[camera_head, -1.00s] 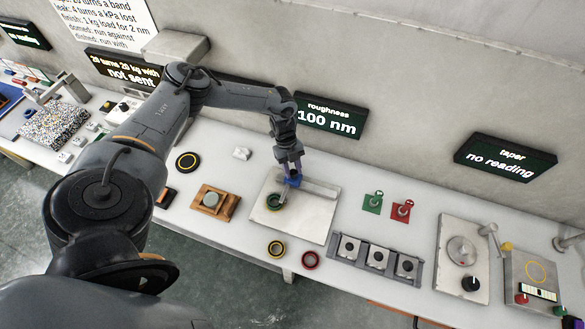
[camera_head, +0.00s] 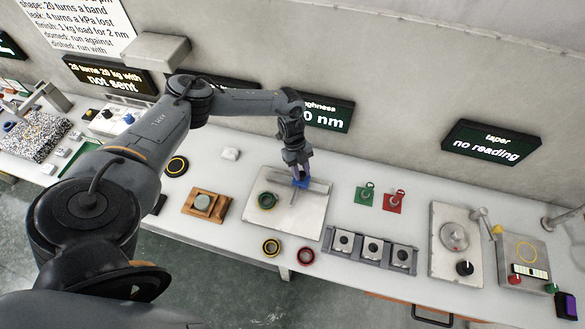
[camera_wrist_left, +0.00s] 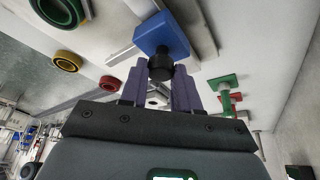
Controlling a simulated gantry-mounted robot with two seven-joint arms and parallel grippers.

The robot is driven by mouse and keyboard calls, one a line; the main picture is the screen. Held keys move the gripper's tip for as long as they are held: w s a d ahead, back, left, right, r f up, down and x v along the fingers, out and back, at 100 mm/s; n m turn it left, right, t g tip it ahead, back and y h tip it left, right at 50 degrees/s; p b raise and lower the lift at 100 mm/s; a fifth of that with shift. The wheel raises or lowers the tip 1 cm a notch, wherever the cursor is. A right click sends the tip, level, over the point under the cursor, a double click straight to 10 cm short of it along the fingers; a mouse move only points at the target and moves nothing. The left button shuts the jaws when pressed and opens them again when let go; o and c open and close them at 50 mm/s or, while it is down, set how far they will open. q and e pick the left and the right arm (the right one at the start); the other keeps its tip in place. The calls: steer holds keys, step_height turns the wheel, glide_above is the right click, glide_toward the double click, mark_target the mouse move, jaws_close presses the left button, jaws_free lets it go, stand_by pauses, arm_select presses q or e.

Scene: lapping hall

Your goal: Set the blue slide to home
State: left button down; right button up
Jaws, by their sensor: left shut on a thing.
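The blue slide (camera_head: 301,183) sits on the rail at the back of a pale metal plate (camera_head: 300,222). A thin grey stylus reaches from it toward the front. My left gripper (camera_head: 299,172) is over the slide and shut on it. In the left wrist view the blue block (camera_wrist_left: 160,33) has a black knob (camera_wrist_left: 160,66) between the tips of my left gripper (camera_wrist_left: 160,84). A green ring (camera_head: 267,200) lies on the plate, left of the stylus and apart from it. My right gripper is not in view.
Yellow (camera_head: 271,247) and red (camera_head: 306,256) rings lie in front of the plate. A wooden block (camera_head: 206,204) stands left. A wall display (camera_head: 330,115) is behind.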

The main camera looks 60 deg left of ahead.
arm_select(q)
steer(key=shift+w+d, duration=0.15)
steer(key=shift+w, duration=0.05)
steer(key=c, duration=1.1)
jaws_free()
steer(key=shift+o, duration=1.4)
steer(key=shift+w+d, duration=0.1)
steer(key=shift+r, duration=0.1)
steer(key=v, duration=1)
steer(key=shift+a+r+b, duration=0.3)
steer(key=shift+b, duration=0.1)
